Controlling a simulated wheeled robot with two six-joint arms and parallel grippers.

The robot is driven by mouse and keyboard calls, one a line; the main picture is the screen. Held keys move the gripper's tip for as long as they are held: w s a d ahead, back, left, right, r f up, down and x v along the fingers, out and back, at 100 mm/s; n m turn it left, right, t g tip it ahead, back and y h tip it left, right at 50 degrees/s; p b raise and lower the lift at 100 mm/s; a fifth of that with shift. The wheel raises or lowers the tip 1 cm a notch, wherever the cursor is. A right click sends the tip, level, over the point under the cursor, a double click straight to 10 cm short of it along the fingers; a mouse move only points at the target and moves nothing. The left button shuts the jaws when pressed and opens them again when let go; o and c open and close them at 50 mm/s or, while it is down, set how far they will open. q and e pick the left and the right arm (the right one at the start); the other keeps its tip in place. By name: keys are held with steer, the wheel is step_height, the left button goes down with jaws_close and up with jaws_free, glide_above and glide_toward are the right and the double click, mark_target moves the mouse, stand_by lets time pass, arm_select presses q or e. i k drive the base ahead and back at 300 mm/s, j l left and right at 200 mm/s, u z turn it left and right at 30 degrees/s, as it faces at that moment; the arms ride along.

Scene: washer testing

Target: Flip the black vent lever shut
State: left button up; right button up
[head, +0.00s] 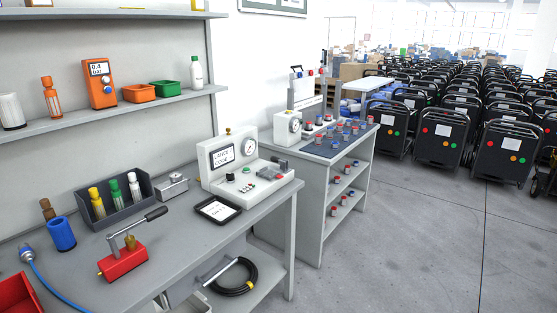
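A white tester (246,165) with a round gauge, a "lance code" label and several small controls stands on the workbench. At the right end of its base sits a dark grey fitting (270,171) with a small dark part on top. This may be the black vent lever, but it is too small to tell whether it is open or shut. A red hand pump (123,263) with a long black-gripped handle stands at the front of the bench. Neither of my grippers is in view.
A second bench (308,187) stands behind. Open floor (420,245) lies right.

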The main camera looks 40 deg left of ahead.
mark_target(273, 158)
steer(key=i+u, duration=0.3)
steer(key=i, duration=1.9)
steer(key=i+l+z, duration=0.1)
steer(key=i, duration=1.55)
steer(key=i+u, duration=0.25)
steer(key=u, duration=0.15)
steer(key=i+l+u, duration=0.1)
steer(key=i+u, duration=0.15)
steer(key=u, duration=0.15)
steer(key=i+l+u, duration=0.2)
steer(key=u, duration=0.25)
steer(key=i+l+u, duration=0.25)
steer(key=u, duration=0.15)
steer(key=i+l+u, duration=0.1)
steer(key=u, duration=0.35)
steer(key=i+l+u, duration=0.25)
steer(key=u, duration=0.25)
steer(key=i+l+u, duration=0.2)
steer(key=u, duration=0.25)
steer(key=i+l+u, duration=0.1)
steer(key=l+u, duration=0.25)
steer(key=u, duration=0.15)
